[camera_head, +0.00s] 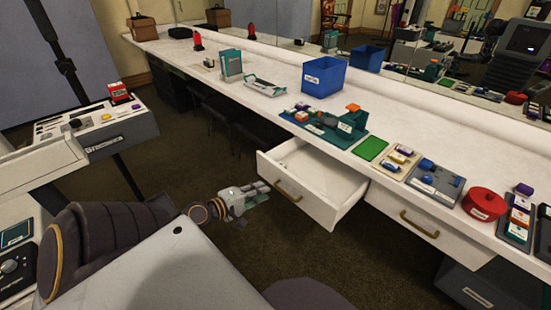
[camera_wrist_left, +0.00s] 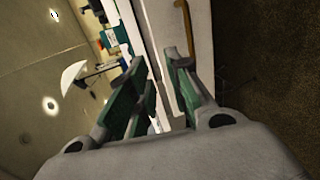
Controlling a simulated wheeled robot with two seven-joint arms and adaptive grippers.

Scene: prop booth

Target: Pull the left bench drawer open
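The left bench drawer (camera_head: 311,210) is pulled partly out of the white bench, its inside showing. Its brass handle (camera_head: 288,190) is on the drawer front and also shows at the top of the left wrist view (camera_wrist_left: 184,25). My left gripper (camera_head: 262,190) is just left of the drawer front, low beside its left corner. In the left wrist view its green-padded fingers (camera_wrist_left: 157,65) are spread apart, with white drawer surface seen between and beyond them. It is not on the handle. Whether a finger touches the drawer is unclear. My right gripper is not in view.
A closed drawer (camera_head: 405,223) is right of the open one. The bench top (camera_head: 270,118) holds a blue bin (camera_head: 324,76), a green tool board (camera_head: 325,130) and a red round box (camera_head: 484,204). A console (camera_head: 98,125) stands at left. Carpet between is clear.

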